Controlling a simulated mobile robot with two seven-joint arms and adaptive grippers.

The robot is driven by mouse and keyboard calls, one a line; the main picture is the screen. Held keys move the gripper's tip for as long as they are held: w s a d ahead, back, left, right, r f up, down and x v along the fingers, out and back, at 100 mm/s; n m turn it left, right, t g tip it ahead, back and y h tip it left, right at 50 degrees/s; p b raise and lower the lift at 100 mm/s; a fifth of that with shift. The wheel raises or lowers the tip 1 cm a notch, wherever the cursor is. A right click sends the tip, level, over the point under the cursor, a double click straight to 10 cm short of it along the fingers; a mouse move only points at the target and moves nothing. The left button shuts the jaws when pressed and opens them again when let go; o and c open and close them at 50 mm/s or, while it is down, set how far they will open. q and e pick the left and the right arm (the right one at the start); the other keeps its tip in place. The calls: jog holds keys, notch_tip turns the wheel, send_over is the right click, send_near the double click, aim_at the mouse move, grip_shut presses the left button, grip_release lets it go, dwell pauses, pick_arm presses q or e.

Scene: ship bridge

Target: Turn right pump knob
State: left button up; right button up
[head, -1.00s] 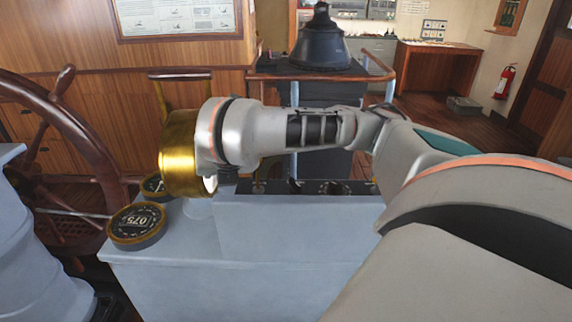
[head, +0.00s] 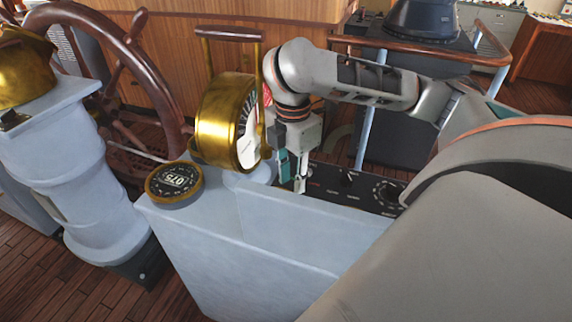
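A dark control panel (head: 365,191) lies on top of the grey-blue console, with white markings. A small dark knob (head: 347,179) and a larger round dial knob (head: 388,192) show on it; which one is the right pump knob I cannot tell. My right gripper (head: 292,178) points down over the panel's left end, to the left of both visible knobs. It hides that end of the panel, and I cannot tell whether its fingers touch anything or how far apart they are. My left gripper is not in view.
A brass telegraph gauge (head: 226,122) with a handle stands just left of the gripper. A round brass-rimmed dial (head: 174,182) sits on the console (head: 185,238). A wooden ship's wheel (head: 125,75) and a grey pedestal (head: 75,165) are at left. A wooden handrail (head: 400,53) runs behind.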

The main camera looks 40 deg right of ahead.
jog(key=shift+a+f, duration=0.15)
jog(key=shift+f, duration=3.75)
grip_shut()
